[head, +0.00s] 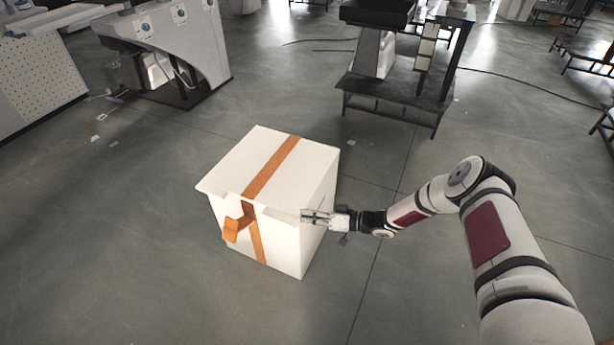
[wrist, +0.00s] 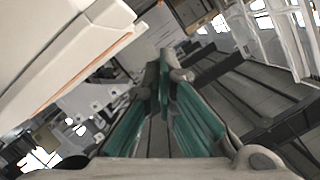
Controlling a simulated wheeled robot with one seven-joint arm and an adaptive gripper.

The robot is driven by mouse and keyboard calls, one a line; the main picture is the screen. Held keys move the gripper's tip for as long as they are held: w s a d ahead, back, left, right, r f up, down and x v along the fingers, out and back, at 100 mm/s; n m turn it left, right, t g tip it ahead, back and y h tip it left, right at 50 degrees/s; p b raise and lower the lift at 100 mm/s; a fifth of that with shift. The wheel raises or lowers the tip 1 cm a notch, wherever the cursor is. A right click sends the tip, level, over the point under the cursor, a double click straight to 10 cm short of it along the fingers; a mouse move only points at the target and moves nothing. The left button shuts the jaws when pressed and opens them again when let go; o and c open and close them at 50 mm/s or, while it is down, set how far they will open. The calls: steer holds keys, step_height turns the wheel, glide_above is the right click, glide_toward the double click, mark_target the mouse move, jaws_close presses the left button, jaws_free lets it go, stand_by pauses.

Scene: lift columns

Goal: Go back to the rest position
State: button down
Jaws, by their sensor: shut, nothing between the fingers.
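My gripper (head: 318,217) is at the end of my arm, which reaches in from the right in the head view. It is in front of the right side of a white box with orange tape. In the wrist view my gripper (wrist: 164,80) shows its two fingers with green inner pads, their tips together and nothing between them. I cannot tell whether the gripper touches the box.
The white box (head: 318,185) stands on the grey floor with a loose tape flap (head: 232,230); its edge also fills the upper left of the wrist view (wrist: 55,45). A dark metal table (head: 400,95) and a grey machine (head: 185,45) stand behind. Floor left of the box is clear.

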steer(key=s+d+r+g+h+p, duration=0.1)
steer(key=s+d+r+g+h, duration=0.2)
steer(key=r, duration=1)
steer(key=s+d+r+h+p, duration=0.1)
steer(key=s+d+r+h, duration=0.2)
steer(key=r, duration=0.9)
steer(key=s+d+r+g+h+p, duration=0.1)
steer(key=s+d+r+g+h, duration=0.3)
steer(key=r, duration=0.9)
steer(key=s+d+r+m+t+h+p, duration=0.1)
steer(key=s+d+r+m+t, duration=0.15)
steer(key=s+r, duration=0.4)
steer(key=s+d+r+m+t+h, duration=0.1)
steer(key=s+d+r+t, duration=0.1)
steer(key=s+d+r, duration=0.35)
steer(key=s+d+r+m+t+h, duration=0.1)
steer(key=s+d+r+m, duration=0.1)
steer(key=s, duration=0.6)
steer(key=s+d+r+m+t+h+p, duration=0.1)
steer(key=s+d+r+m+t+h, duration=0.1)
steer(key=s, duration=0.6)
steer(key=shift+s+d+r+m+p, duration=0.35)
steer(key=shift+d+m, duration=0.1)
steer(key=shift+d, duration=0.7)
steer(key=shift+t, duration=0.25)
